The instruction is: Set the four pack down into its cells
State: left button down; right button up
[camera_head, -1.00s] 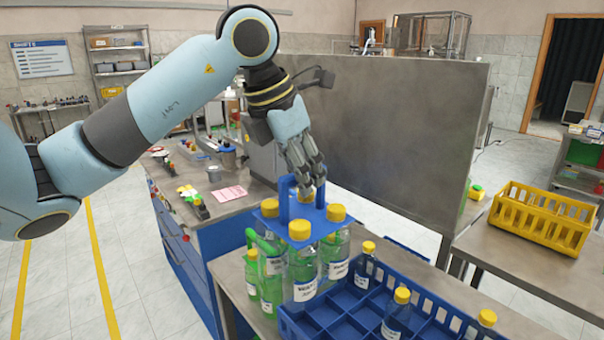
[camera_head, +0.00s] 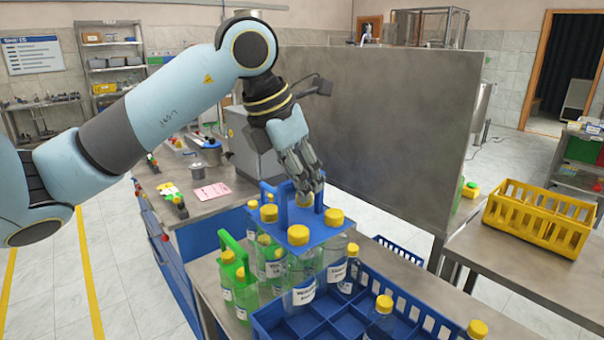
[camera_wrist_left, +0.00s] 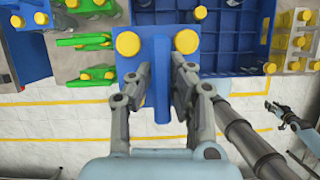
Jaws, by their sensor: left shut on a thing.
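My left gripper (camera_head: 304,186) is shut on the handle of the four pack (camera_head: 297,237), a blue carrier plate with yellow-capped clear bottles hanging below it. In the left wrist view the fingers (camera_wrist_left: 162,80) stand on both sides of the blue handle (camera_wrist_left: 161,108). The pack is held upright at the left edge of the blue crate (camera_head: 330,325), which is divided into cells. I cannot tell how far the bottle bottoms are above the crate. A few small yellow-capped bottles (camera_head: 381,318) stand in crate cells on the right.
Green carriers with bottles (camera_head: 238,285) stand on the table just left of the pack. A tall grey panel (camera_head: 400,140) rises behind. A yellow crate (camera_head: 538,222) sits on the right-hand table. Several crate cells appear empty.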

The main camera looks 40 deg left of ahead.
aim_at(278, 230)
pick_arm(q)
jog(key=shift+f+b, duration=0.4)
jog(key=shift+f, duration=0.5)
notch_tip(278, 230, down, 16)
jog(key=b, duration=1.1)
jog(key=shift+f, duration=0.15)
jog(key=shift+f+b, duration=0.2)
jog(key=shift+b, duration=0.2)
jog(key=c, duration=1.2)
grip_release()
jog(key=shift+s, duration=0.1)
jog(key=shift+c, duration=0.2)
jog(key=shift+o, duration=0.2)
jog(key=shift+f, duration=0.1)
jog(key=v, duration=1)
jog(key=shift+s+a+r, duration=0.1)
jog(key=shift+r, duration=0.15)
jog(key=shift+v, duration=0.8)
